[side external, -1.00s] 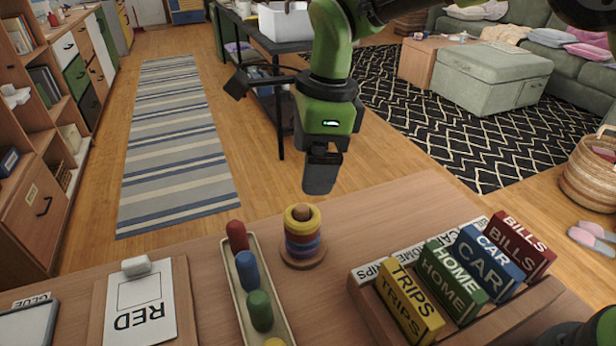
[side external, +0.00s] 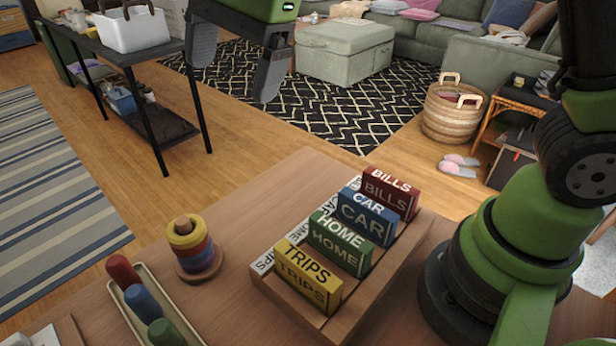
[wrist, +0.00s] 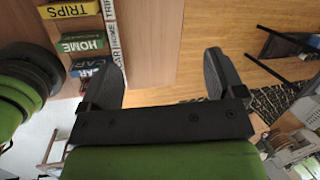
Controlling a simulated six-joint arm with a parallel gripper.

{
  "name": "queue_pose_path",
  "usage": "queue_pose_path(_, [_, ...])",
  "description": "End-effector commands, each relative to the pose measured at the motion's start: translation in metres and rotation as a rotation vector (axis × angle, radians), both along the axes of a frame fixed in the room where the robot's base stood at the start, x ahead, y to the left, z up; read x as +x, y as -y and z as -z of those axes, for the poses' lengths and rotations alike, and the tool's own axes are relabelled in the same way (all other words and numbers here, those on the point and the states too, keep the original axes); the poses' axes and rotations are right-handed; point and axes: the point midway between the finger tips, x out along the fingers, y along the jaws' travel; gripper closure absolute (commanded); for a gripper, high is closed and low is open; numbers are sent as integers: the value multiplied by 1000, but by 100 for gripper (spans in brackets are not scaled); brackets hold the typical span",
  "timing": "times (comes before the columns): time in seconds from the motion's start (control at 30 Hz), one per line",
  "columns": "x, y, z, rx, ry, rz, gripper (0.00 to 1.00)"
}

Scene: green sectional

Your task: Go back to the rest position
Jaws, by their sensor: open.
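My gripper (side external: 236,65) is at the top of the side view, raised high beyond the far edge of the table. Its two dark fingers are spread apart with nothing between them. In the wrist view, my gripper (wrist: 168,75) also shows open and empty, with the wooden table and the floor beyond the fingers. My green arm base (side external: 500,260) stands at the right of the table. The rest of the arm is partly out of the picture.
A wooden rack (side external: 385,275) holds yellow TRIPS (side external: 308,275), green HOME (side external: 340,243), blue CAR (side external: 368,216) and red BILLS (side external: 390,193) blocks. A ring stacker (side external: 190,245) and a tray of coloured pegs (side external: 145,290) stand left. The table between stacker and rack is clear.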

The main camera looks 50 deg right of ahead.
Motion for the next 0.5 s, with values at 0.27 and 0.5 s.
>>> queue_pose_path(0.27, [-83,68,-49,-120,286,-393,12])
queue_pose_path(0.5, [-153,100,-42,-311,483,-691,12])
